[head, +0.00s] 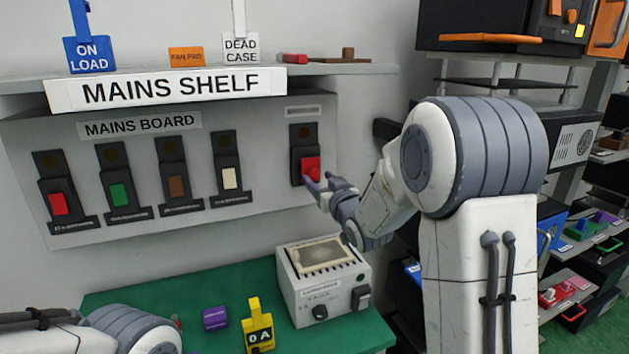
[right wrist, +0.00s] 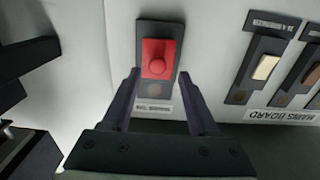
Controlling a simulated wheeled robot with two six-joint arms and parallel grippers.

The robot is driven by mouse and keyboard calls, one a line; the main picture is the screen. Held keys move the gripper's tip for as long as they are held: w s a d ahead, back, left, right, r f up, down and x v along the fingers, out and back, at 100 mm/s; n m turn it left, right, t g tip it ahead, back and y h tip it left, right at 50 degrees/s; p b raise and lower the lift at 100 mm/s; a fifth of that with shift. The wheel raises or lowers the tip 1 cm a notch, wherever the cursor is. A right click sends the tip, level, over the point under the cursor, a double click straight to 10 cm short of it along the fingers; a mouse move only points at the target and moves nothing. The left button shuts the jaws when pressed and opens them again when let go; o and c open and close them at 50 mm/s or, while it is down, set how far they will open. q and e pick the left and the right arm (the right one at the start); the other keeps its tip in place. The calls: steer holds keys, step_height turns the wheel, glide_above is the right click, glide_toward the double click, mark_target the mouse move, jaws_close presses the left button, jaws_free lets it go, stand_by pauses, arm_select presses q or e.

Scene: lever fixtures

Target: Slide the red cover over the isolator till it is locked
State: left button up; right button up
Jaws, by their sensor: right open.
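The red cover (head: 311,166) sits on the lower part of the dark isolator plate (head: 303,137), at the right end of the mains board. A dark round spot shows uncovered at the plate's top. In the right wrist view, turned upside down, the red cover (right wrist: 158,58) has a round knob. My right gripper (head: 318,184) is at the cover; in its wrist view the open fingers (right wrist: 159,76) stand on either side of the cover's line, with gaps. I cannot tell their distance from the board. My left arm shows at the lower left; its gripper is out of view.
Several similar switches with red, green, brown and cream parts line the mains board (head: 260,190) to the left. The shelf (head: 345,69) overhangs above. A white instrument box (head: 322,285), a purple block (head: 215,318) and a yellow tag (head: 257,325) stand on the green bench below.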

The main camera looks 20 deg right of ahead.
steer(key=s+b, duration=0.1)
steer(key=s, duration=0.6)
steer(key=shift+d+b, duration=0.15)
steer(key=shift+b, duration=0.25)
steer(key=s+a+f+n+g+y, duration=0.1)
steer(key=s+a+f+g, duration=0.35)
steer(key=a+f, duration=0.2)
steer(key=s+a+f+n+g, duration=0.1)
steer(key=s+a+f+g, duration=0.35)
steer(key=a, duration=0.35)
steer(key=s+a+f+n+g, duration=0.1)
steer(key=s+f+g, duration=0.1)
steer(key=s, duration=0.6)
steer(key=s+a+f+n+g, duration=0.2)
steer(key=s+g, duration=0.2)
steer(key=s, duration=0.5)
steer(key=s+a+f+n+g+h, duration=0.1)
steer(key=s+a+f+g, duration=0.1)
steer(key=s, duration=0.7)
steer(key=shift+f+n+g, duration=0.25)
steer(key=shift+n+g, duration=0.15)
steer(key=shift+g, duration=0.1)
